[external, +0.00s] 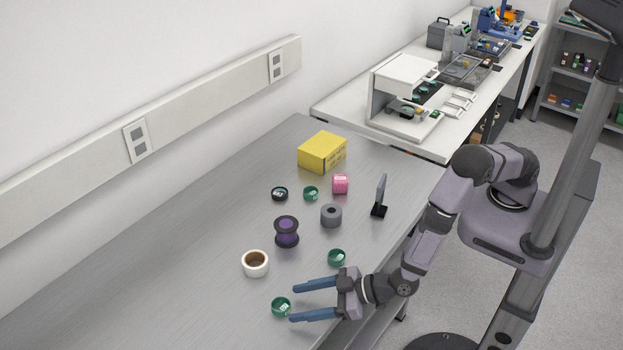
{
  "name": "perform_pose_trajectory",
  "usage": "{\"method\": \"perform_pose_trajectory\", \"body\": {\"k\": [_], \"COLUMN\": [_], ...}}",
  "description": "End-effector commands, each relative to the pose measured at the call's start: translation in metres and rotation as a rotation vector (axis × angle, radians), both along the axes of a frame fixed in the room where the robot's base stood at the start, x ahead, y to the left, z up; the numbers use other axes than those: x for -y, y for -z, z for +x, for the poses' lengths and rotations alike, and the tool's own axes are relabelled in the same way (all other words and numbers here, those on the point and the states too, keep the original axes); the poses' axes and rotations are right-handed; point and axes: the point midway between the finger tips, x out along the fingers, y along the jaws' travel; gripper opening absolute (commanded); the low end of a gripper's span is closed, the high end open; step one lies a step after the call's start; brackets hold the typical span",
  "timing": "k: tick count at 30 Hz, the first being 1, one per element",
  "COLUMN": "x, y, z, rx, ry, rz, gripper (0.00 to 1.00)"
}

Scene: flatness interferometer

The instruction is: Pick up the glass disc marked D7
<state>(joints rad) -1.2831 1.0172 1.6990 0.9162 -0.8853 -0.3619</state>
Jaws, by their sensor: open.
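Several small round discs with pale labels lie on the grey table, and I cannot read any marking, so I cannot tell which is D7. One green disc (281,307) is at the front, just left of my fingertips. A second green disc (336,257) lies behind my gripper, and a third green disc (311,193) is farther back. A dark-rimmed disc (279,193) is left of the third. My gripper (295,302) is open and empty, with its two blue fingers pointing left, apart on either side of the front disc's near edge.
A white cup (255,263), purple spool (286,232), grey ring (331,215), pink block (340,184), yellow box (322,152) and upright dark plate on a stand (380,196) share the table (150,290). The table's left part is clear. A white instrument (405,95) stands on the far bench.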

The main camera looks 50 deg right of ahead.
Motion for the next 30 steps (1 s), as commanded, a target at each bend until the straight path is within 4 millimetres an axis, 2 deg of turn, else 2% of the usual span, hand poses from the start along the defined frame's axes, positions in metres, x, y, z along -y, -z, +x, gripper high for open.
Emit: {"method": "perform_pose_trajectory", "body": {"k": [9,21,22,23,27,30], "x": [-0.016,-0.020,-0.020,-0.020,-0.020,-0.020], "y": [0.009,0.013,0.013,0.013,0.013,0.013], "z": [0.026,0.032,0.032,0.032,0.032,0.032], "rx": [-0.001,-0.001,-0.001,-0.001,-0.001,0.000], "ry": [0.001,0.000,0.000,0.000,0.000,0.000], "rz": [-0.001,-0.001,-0.001,-0.001,-0.001,0.000], "gripper": [0.60,0.60,0.58,0.51,0.17,0.15]}}
